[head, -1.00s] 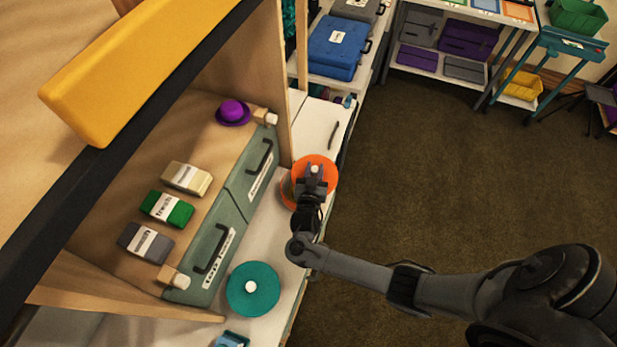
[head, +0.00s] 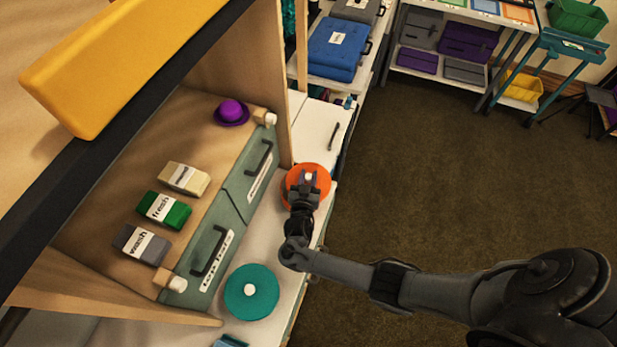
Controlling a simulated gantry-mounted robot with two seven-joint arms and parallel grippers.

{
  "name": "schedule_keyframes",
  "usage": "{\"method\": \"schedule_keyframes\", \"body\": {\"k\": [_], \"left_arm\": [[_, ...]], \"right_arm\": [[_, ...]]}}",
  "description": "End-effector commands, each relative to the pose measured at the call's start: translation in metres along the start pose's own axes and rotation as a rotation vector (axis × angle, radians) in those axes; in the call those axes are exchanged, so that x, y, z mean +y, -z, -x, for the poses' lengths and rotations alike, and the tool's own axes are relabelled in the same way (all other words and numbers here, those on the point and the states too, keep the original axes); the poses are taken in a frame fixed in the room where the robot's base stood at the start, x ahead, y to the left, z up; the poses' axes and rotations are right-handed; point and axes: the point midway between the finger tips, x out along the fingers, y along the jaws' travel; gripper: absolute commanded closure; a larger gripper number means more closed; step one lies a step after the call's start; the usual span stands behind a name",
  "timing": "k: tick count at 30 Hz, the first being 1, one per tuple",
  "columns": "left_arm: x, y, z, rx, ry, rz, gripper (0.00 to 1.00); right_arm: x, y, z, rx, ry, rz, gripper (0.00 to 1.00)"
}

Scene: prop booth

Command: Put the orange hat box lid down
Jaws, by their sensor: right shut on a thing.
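The orange hat box lid (head: 320,172) is a round disc with a small white knob, seen at the far end of the white counter in the head view. My right gripper (head: 308,180) is over the lid, shut on its knob. My left gripper is not in view.
A teal round lid with a white knob (head: 251,292) sits nearer on the white counter (head: 283,252). Left are green-grey drawer fronts (head: 232,207) and a wooden shelf with labelled blocks (head: 163,210) and a purple hat (head: 231,111). Open floor (head: 430,190) lies right.

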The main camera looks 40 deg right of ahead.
Motion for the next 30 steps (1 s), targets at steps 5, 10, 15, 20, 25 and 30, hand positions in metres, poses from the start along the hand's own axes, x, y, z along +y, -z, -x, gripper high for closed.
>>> {"method": "schedule_keyframes", "body": {"k": [5, 10, 15, 20, 25, 30], "left_arm": [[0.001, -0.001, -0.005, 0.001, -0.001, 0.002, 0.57], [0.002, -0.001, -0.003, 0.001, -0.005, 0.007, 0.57], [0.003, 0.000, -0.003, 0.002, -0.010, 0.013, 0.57], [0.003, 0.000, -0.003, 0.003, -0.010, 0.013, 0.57], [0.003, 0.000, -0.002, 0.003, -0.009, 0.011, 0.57], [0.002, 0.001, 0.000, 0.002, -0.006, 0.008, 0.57]], "right_arm": [[0.000, -0.006, -0.001, -0.001, -0.001, 0.001, 0.99], [0.000, -0.004, -0.001, -0.001, -0.001, 0.001, 0.47], [0.000, -0.004, -0.001, -0.001, 0.000, 0.001, 0.44], [0.000, -0.004, -0.001, 0.000, 0.000, 0.001, 0.44], [0.000, -0.004, 0.000, 0.000, 0.001, 0.003, 0.44], [0.001, -0.004, 0.029, -0.004, 0.000, -0.002, 0.44]]}}
